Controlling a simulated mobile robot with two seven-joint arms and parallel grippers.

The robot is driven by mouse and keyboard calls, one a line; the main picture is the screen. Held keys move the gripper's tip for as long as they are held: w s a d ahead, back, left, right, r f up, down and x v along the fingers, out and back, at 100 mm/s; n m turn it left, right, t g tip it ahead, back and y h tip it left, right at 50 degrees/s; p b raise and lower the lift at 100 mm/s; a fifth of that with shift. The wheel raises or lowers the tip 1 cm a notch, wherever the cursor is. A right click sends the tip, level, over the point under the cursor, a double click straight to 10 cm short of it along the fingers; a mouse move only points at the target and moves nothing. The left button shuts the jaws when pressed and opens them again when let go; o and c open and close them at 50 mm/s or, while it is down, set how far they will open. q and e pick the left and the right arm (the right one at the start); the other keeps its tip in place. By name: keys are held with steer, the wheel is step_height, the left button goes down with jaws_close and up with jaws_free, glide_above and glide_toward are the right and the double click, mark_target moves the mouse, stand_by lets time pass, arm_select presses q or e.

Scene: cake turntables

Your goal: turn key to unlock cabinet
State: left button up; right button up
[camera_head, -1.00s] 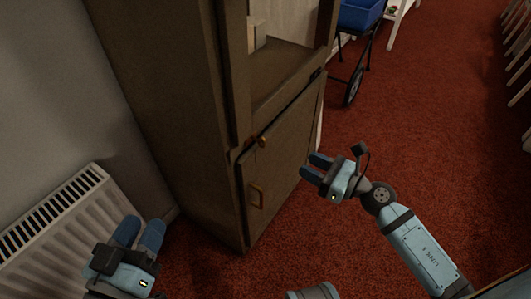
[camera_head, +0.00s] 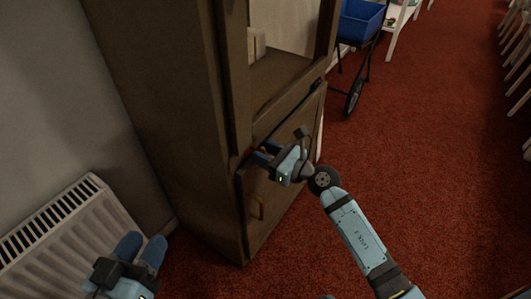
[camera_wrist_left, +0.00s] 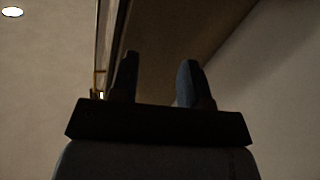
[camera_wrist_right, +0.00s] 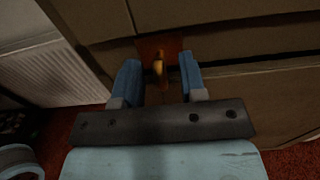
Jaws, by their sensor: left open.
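The brass key (camera_wrist_right: 158,68) sits at a plate on the cabinet front, seen in the right wrist view. My right gripper (camera_head: 264,155) is at the key, open, with its blue fingers on either side of it and a gap to each finger. The right gripper fingers (camera_wrist_right: 160,80) partly hide the key in the head view. My left gripper (camera_head: 140,250) is open and empty, low at the left beside the radiator.
A white radiator (camera_head: 60,232) is against the wall at the left. A blue cart (camera_head: 360,20) with a black wheel stands behind the cabinet. Red carpet (camera_head: 440,170) lies open at the right, with white chair parts along its far edge.

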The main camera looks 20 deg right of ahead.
steer(key=shift+c, duration=0.2)
